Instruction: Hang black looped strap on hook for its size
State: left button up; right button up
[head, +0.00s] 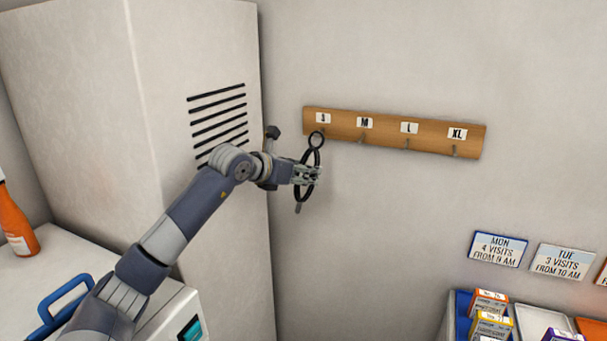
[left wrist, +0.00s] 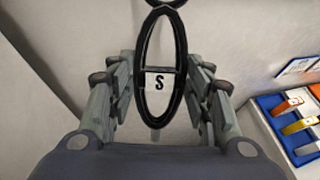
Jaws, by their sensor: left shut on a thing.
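A black looped strap (head: 316,139) hangs upright in the head view, with a small ring above a longer oval loop. In the left wrist view the strap's oval loop (left wrist: 181,62) carries a white tag marked S (left wrist: 158,84). My left gripper (head: 308,174) is shut on the oval loop, with its fingers (left wrist: 160,75) on either side. A wooden hook board (head: 385,138) on the wall has hooks labelled S, M, L and XL. The ring overlaps the board's lower left edge by the S hook (head: 322,132); I cannot tell whether it is around it. My right gripper is out of view.
A tall pale cabinet (head: 195,60) with vents stands left of the board, close to my left arm. A counter with an orange bottle (head: 14,222) is at far left. Boxes (head: 490,302) in trays and day signs (head: 498,248) are at lower right.

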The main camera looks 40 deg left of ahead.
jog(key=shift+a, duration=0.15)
pick_arm(q)
jog(key=o, duration=1.2)
jog(key=shift+s, duration=0.1)
jog(key=v, duration=1.2)
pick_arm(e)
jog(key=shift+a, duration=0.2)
